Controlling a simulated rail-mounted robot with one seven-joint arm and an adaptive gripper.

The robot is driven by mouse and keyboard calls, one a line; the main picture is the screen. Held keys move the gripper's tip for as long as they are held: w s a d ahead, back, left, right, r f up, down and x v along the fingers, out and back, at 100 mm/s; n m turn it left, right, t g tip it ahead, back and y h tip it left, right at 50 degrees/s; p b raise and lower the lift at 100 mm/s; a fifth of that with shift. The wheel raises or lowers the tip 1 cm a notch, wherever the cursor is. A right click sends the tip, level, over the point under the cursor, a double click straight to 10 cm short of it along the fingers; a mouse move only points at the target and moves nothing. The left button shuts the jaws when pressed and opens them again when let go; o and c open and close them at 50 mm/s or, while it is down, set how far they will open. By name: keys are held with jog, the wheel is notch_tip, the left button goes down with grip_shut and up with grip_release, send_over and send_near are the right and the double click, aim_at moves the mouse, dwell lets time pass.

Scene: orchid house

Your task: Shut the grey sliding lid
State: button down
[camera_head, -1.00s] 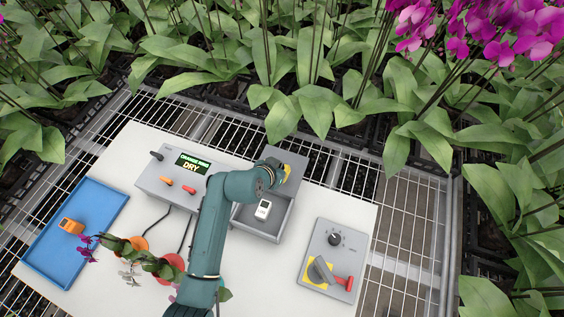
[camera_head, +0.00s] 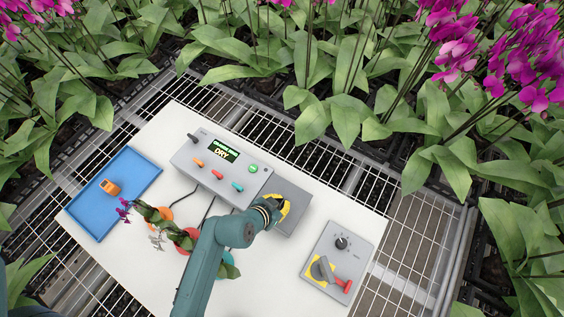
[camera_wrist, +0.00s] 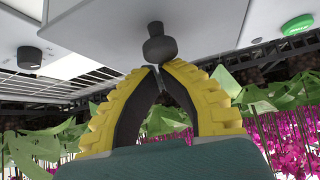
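The grey sliding lid (camera_head: 296,196) lies over its grey box beside the control console in the head view. No open part of the box shows, but my arm and gripper hide its left and near part, so I cannot tell whether a gap is left. A dark knob (camera_wrist: 160,48) stands out from the lid (camera_wrist: 105,18) in the wrist view. My gripper (camera_wrist: 160,68), with yellow ribbed fingers and black pads, has its fingertips together right at the knob's end, not around it. The gripper also shows over the lid in the head view (camera_head: 284,213).
The console (camera_head: 205,165) reads DRY and has a green button (camera_wrist: 298,25). A grey switch panel (camera_head: 340,255) with a red handle stands to the right. A blue tray (camera_head: 95,215) holding an orange object (camera_head: 110,187) and potted orchids (camera_head: 160,215) are at left.

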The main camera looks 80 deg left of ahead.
aim_at(288, 199)
jog(key=shift+w+a+r+p, duration=0.2)
jog(key=shift+w+a, duration=0.3)
jog(key=shift+w, duration=0.1)
jog(key=shift+w+a+r+p, duration=0.15)
jog(key=shift+w+a, duration=0.35)
jog(key=shift+w, duration=0.1)
jog(key=shift+w+a+r, duration=0.15)
jog(key=shift+w+r, duration=0.05)
jog(key=shift+r, duration=0.05)
jog(key=p+v, duration=0.1)
jog(key=v, duration=0.8)
jog(key=shift+s, duration=0.2)
jog(key=shift+r, duration=0.1)
